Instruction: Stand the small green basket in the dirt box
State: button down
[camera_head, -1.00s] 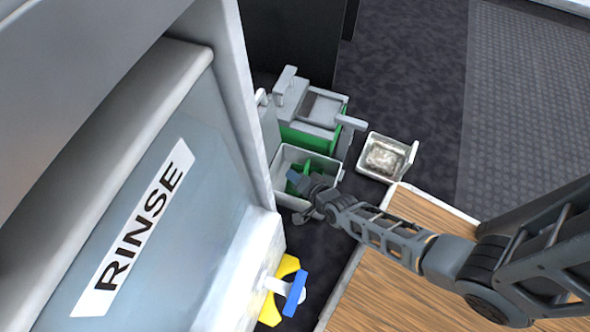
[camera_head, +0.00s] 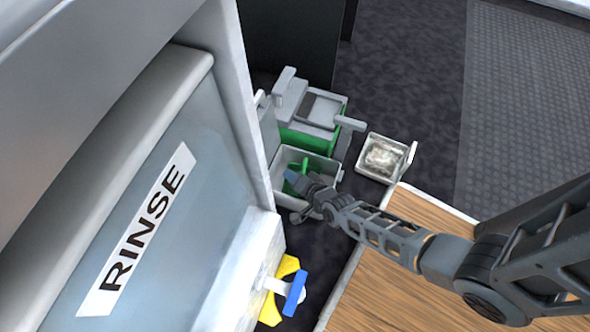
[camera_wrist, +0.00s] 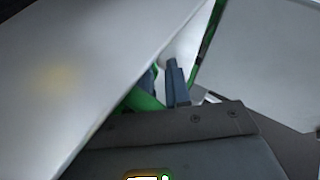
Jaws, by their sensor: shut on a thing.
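The small green basket (camera_head: 306,165) shows as green parts inside a light grey open box (camera_head: 333,181) at the front of a grey and green machine. My gripper (camera_head: 294,178) reaches over this box and is shut on the basket. In the wrist view the grey fingers (camera_wrist: 168,84) are close together beside a green part of the basket (camera_wrist: 142,101). Most of the basket is hidden by my gripper and the box walls. I cannot tell whether its base touches the box floor or whether it is tilted.
The grey and green machine (camera_head: 318,108) stands behind the box. A small white tray with mottled, dirty-looking contents (camera_head: 383,157) lies to its right. The RINSE cabinet (camera_head: 165,190) closes off the left. A blue and yellow fitting (camera_head: 294,292) and a wooden surface (camera_head: 365,294) are nearer.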

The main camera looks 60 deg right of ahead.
jog(key=shift+w+a, duration=0.2)
jog(key=shift+w, duration=0.1)
jog(key=shift+d+r, duration=0.1)
jog(key=shift+r, duration=0.05)
jog(key=shift+s+r+p, duration=0.1)
jog(key=shift+r+p, duration=0.25)
jog(key=shift+p, duration=0.05)
jog(key=shift+d+r+p, duration=0.1)
jog(key=shift+r+p, duration=0.2)
jog(key=shift+s+d, duration=0.1)
jog(key=shift+s, duration=0.1)
dwell(0.9)
jog(key=c, duration=1.3)
grip_release()
jog(key=shift+c, duration=0.2)
jog(key=shift+s+r, duration=0.1)
jog(key=p+v, duration=0.6)
jog(key=v, duration=0.4)
jog(key=shift+s, duration=0.35)
